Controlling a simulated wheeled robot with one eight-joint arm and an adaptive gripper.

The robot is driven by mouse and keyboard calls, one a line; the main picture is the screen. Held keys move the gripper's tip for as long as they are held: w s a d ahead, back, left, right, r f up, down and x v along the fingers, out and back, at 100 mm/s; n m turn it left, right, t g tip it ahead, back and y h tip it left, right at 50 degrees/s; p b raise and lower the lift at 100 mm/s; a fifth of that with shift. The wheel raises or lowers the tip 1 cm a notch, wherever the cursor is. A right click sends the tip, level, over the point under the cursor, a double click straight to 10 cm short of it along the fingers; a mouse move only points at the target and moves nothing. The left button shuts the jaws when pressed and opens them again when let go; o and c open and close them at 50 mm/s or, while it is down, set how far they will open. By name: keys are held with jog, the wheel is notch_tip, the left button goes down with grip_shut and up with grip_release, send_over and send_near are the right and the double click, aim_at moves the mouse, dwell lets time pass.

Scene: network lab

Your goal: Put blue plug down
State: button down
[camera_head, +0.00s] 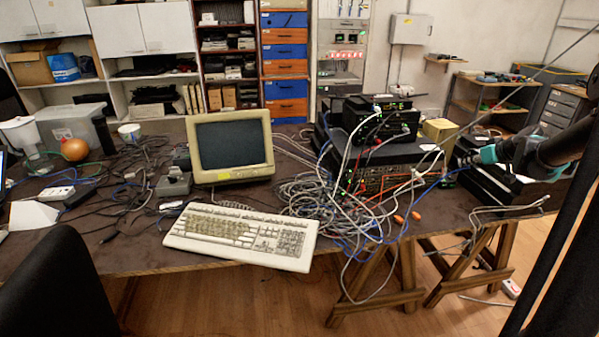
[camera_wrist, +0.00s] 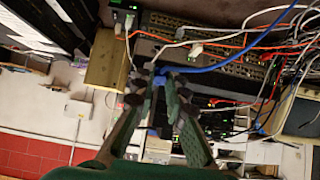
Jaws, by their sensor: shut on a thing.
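My gripper (camera_head: 468,160) is at the right of the head view, above the black equipment at the table's right end. In the wrist view my gripper (camera_wrist: 157,84) is shut on the blue plug (camera_wrist: 159,81), whose sides are largely hidden by the fingertips. A blue cable (camera_wrist: 215,69) runs from the plug to the upper right, toward the network gear. In the head view the plug is too small to make out.
Stacked network devices (camera_head: 383,120) with tangled cables stand left of my gripper. A yellowish box (camera_head: 440,130) sits beside them. Black flat units (camera_head: 490,185) lie below my gripper. A monitor (camera_head: 232,147) and keyboard (camera_head: 240,235) occupy the middle of the table.

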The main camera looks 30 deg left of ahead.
jog(key=f, duration=2)
jog(key=shift+d, duration=0.25)
jog(key=shift+s, duration=0.1)
